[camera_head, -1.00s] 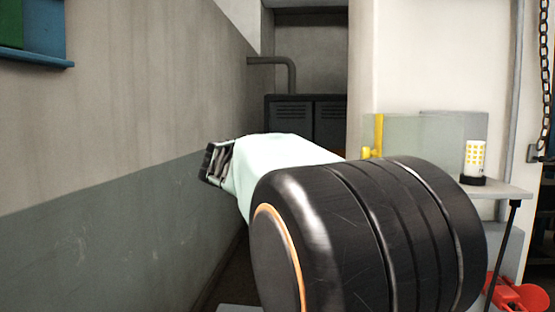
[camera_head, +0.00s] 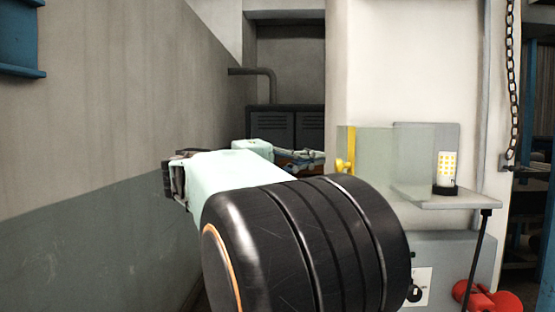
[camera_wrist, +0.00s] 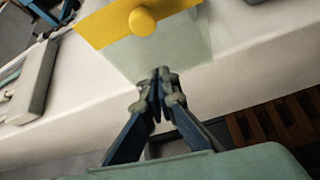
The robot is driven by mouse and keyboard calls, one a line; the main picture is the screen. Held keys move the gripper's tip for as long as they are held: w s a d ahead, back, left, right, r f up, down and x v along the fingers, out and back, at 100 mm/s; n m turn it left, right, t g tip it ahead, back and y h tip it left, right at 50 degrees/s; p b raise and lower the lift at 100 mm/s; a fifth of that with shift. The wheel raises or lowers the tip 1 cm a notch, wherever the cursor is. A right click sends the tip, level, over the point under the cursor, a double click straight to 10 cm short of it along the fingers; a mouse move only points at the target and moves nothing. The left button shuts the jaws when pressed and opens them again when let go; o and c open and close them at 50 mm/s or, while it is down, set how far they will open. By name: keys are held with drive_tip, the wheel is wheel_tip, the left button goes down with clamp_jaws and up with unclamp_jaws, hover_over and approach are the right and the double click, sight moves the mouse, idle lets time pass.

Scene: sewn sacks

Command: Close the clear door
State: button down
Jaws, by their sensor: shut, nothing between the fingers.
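The clear door (camera_head: 382,163) is a see-through panel with a yellow strip (camera_head: 350,140) and yellow knob (camera_head: 341,166) along its left edge. It stands swung out to the left of the shelf unit. In the wrist view, the clear panel (camera_wrist: 185,45), yellow strip (camera_wrist: 105,24) and round knob (camera_wrist: 142,21) are just beyond the fingertips. My gripper (camera_wrist: 163,75) is shut and empty, its tips close to the panel's lower edge; I cannot tell if they touch. In the head view, my gripper (camera_head: 308,160) is left of the knob, partly hidden behind my arm.
A white-and-yellow cylinder (camera_head: 447,170) on a black base stands on the grey shelf (camera_head: 455,201), by a grey upright panel (camera_head: 440,140). A red object (camera_head: 485,298) is below. A grey wall (camera_head: 120,130) runs along the left; dark lockers (camera_head: 285,122) stand behind.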

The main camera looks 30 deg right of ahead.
drive_tip(key=shift+s+a+f, duration=0.1)
drive_tip(key=shift+s+f, duration=0.05)
drive_tip(key=shift+s, duration=0.8)
drive_tip(key=shift+s+f, duration=0.15)
drive_tip(key=shift+s, duration=0.8)
